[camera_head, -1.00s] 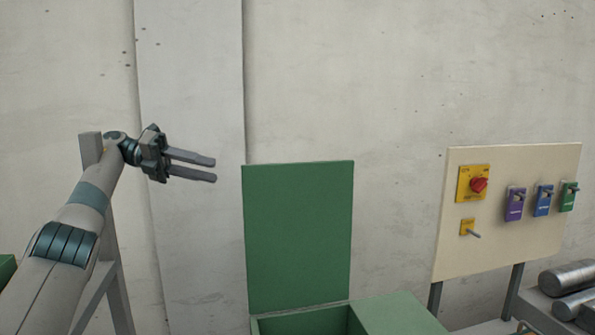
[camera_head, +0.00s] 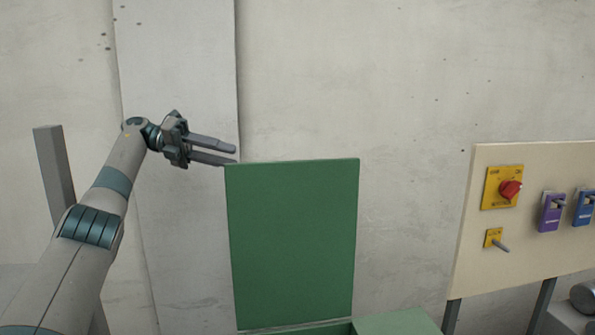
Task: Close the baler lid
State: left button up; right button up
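The baler lid (camera_head: 293,240) is a flat green panel standing upright, open, at the back of the green baler body (camera_head: 395,322), whose top just shows at the bottom edge. My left gripper (camera_head: 236,154) is open and empty, with its two fingers apart and pointing right. Its fingertips are at the lid's upper left corner in the picture. I cannot tell whether the lower finger touches the lid. My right gripper is not in view.
A cream control panel (camera_head: 500,258) on grey legs stands at the right, with a red rotary switch (camera_head: 509,189), a small lever (camera_head: 496,241) and purple and blue switch boxes. A grey post (camera_head: 55,170) stands behind my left arm. A plain wall is behind.

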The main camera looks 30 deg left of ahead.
pick_arm(q)
jog(key=p, duration=0.4)
send_near(293, 172)
jog(key=w+d+f, duration=0.1)
jog(key=w+d, duration=0.1)
jog(key=w+d+f, duration=0.1)
jog(key=w+d, duration=0.1)
jog(key=w, duration=0.1)
jog(key=w+d+f, duration=0.1)
jog(key=w+d, duration=0.1)
jog(key=w, duration=0.1)
jog(key=shift+d+f, duration=0.35)
jog(key=shift+d, duration=0.05)
grip_shut()
